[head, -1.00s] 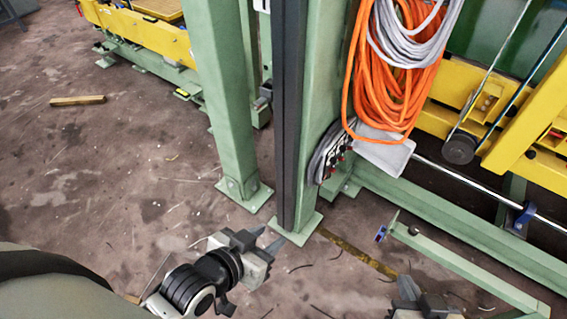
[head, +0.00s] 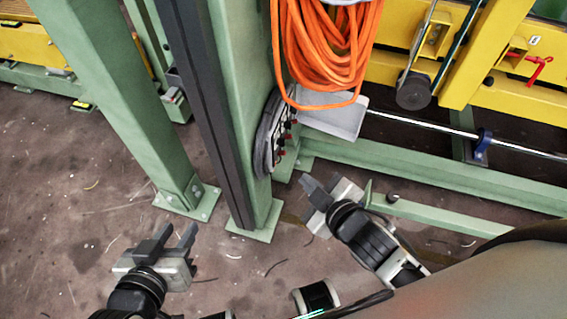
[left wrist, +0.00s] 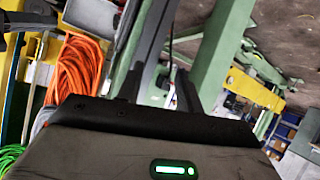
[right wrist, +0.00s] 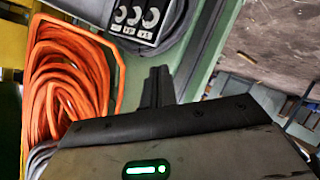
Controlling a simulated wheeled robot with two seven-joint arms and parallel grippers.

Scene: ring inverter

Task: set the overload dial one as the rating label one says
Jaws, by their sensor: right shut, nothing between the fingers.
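A dark panel with several pale round dials (right wrist: 134,15) shows at the top of the right wrist view, cut by the frame edge. Small white labels (right wrist: 128,31) sit under the dials, too small to read. I cannot tell which dial is number one. In the head view the panel (head: 284,137) is edge-on on the green post, with small red parts. My right gripper (head: 306,182) is shut and empty, just below and right of the panel, apart from it. Its fingers (right wrist: 157,75) point toward the panel's side. My left gripper (head: 178,230) is open and empty, low and left of the post.
Orange cable coils (head: 330,45) hang just above the panel. A grey plate (head: 335,118) juts out to its right. A green post (head: 120,100) stands to the left. A green beam (head: 430,175) runs low to the right. Floor in front of the posts is mostly clear.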

